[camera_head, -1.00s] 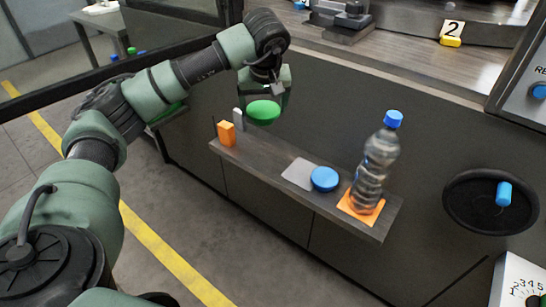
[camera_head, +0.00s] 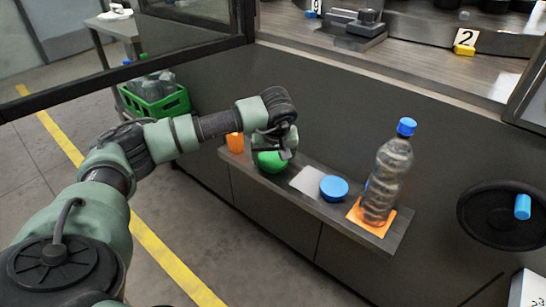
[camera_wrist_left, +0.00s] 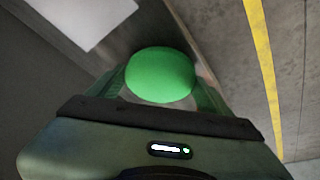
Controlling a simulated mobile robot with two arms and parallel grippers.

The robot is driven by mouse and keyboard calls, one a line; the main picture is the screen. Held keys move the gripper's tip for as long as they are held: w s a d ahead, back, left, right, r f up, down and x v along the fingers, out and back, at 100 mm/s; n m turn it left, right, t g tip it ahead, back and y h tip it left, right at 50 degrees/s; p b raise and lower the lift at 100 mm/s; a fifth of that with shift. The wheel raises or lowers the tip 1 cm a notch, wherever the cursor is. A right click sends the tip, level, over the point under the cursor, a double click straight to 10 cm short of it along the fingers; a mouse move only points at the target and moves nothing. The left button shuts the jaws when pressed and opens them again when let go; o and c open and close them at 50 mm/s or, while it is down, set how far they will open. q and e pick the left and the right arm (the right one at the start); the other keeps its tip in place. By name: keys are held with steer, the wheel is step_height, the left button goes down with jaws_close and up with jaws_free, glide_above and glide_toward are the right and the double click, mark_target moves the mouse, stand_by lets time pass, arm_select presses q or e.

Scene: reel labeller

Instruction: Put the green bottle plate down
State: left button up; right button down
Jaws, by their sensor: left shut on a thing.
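The green bottle plate (camera_head: 271,162) is a round green disc, held by my left gripper (camera_head: 272,152) over the narrow grey shelf (camera_head: 310,202). The gripper and wrist hide part of it in the head view. In the left wrist view the green bottle plate (camera_wrist_left: 160,75) sits between the two fingers of the left gripper (camera_wrist_left: 160,95), which are shut on it. I cannot tell whether it touches the shelf. My right gripper is not in view.
A pale square (camera_head: 306,182), a blue disc (camera_head: 334,188) and a clear bottle (camera_head: 387,180) on an orange square (camera_head: 371,222) stand to the right along the shelf. An orange block (camera_head: 235,142) is at its left end. A green crate (camera_head: 157,103) stands behind.

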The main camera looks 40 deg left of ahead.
arm_select(q)
steer(key=o, duration=1.5)
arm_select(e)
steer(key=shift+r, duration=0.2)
arm_select(q)
steer(key=shift+r, duration=0.35)
steer(key=p+v, duration=0.1)
steer(key=v, duration=1)
steer(key=shift+s+d+r, duration=0.15)
steer(key=shift+d+r, duration=0.05)
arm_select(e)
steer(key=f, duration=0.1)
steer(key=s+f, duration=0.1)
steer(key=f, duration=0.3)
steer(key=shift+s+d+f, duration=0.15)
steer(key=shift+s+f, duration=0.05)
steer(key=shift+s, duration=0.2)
